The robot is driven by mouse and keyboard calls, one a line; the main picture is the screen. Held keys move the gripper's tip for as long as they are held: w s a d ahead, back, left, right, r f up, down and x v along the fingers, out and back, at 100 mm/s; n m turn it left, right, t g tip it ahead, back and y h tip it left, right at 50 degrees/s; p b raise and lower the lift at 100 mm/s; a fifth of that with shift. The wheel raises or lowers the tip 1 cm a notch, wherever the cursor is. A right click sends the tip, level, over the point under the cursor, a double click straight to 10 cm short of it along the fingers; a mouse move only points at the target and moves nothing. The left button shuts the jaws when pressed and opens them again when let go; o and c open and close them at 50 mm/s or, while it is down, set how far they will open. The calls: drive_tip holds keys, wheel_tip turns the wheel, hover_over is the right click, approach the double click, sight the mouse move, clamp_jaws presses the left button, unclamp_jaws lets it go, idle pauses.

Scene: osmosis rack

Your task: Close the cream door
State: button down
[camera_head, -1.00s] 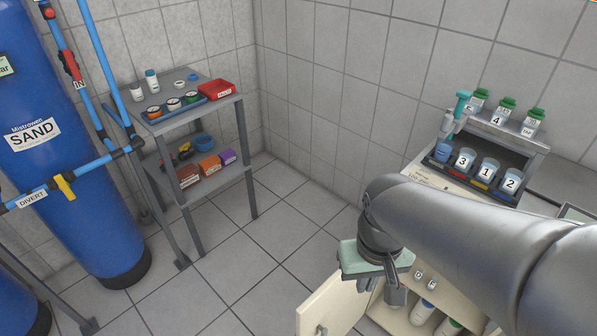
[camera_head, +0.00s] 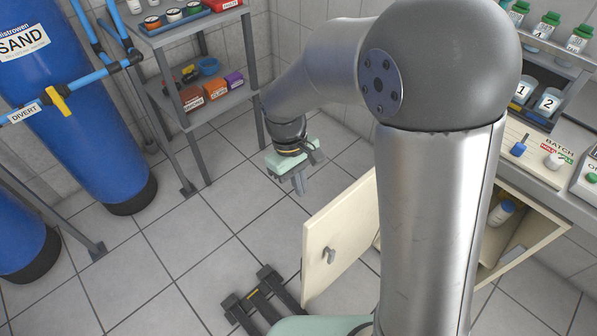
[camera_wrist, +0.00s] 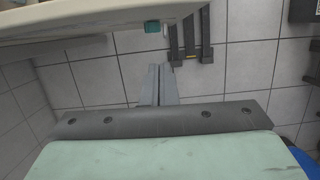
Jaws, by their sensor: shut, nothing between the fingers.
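The cream door (camera_head: 340,235) stands open in the head view, swung out from the cream cabinet (camera_head: 545,232). A small grey handle (camera_head: 329,256) is on its visible face. My gripper (camera_head: 299,188) is shut and empty, pointing down, left of the door and near the height of its top edge in the picture. A gap of floor shows between them. In the wrist view the shut fingers (camera_wrist: 158,88) stand over tiled floor, and the door (camera_wrist: 85,28) spans the upper left, apart from the fingers. My arm hides the door's hinge side and part of the cabinet.
A grey shelf rack (camera_head: 215,97) with small boxes stands at the back left, close behind my forearm. Blue tanks (camera_head: 85,130) and pipes are at the left. Bottles (camera_head: 504,212) stand inside the cabinet.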

drive_tip(key=s+d+f, duration=0.3)
drive_tip(key=shift+s+d+f, duration=0.15)
drive_tip(key=shift+s+f, duration=0.1)
drive_tip(key=shift+s, duration=0.1)
drive_tip(key=shift+s, duration=0.1)
